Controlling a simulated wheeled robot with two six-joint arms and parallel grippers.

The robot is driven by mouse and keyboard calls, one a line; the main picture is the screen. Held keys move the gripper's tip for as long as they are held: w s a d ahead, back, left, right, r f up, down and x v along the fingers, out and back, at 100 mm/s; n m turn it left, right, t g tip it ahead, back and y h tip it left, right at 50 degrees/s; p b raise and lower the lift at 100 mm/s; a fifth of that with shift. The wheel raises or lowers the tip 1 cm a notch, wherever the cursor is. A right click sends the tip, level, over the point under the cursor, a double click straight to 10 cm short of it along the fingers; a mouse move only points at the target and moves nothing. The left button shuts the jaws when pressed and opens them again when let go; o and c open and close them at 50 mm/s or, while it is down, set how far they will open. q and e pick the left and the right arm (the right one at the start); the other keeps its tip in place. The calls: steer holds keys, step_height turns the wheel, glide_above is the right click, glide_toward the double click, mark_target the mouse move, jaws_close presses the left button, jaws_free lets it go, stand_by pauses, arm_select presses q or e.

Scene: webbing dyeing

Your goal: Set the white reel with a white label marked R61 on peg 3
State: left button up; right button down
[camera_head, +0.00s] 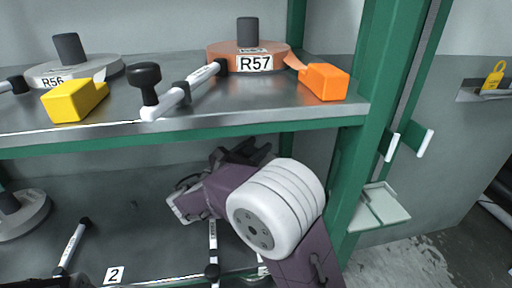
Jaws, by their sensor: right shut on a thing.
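My right arm reaches into the lower shelf bay from the bottom right. Its dark right gripper (248,154) is beyond the purple wrist, partly hidden by it. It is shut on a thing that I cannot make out. No white reel marked R61 is readable in view. Peg 3 cannot be identified, as no number 3 shows. A number 2 label (114,274) is on the lower shelf edge. A white rod with a black end (212,245) stands right of it, below my wrist.
The upper shelf holds a grey reel marked R56 (92,74) and an orange reel marked R57 (218,57). Yellow (72,102) and orange (324,82) blocks lie at its front. A grey reel (28,222) is at lower left. A green post (372,110) stands right of my wrist.

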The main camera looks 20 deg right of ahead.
step_height(320, 180, down, 2)
steer(key=shift+b, duration=0.75)
steer(key=shift+f+b, duration=0.5)
steer(key=shift+f, duration=0.75)
steer(key=c, duration=0.8)
jaws_free()
steer(key=p+v, duration=0.1)
steer(key=v, duration=0.7)
steer(key=shift+a, duration=0.1)
steer(key=shift+s+a, duration=0.35)
steer(key=shift+a, duration=0.05)
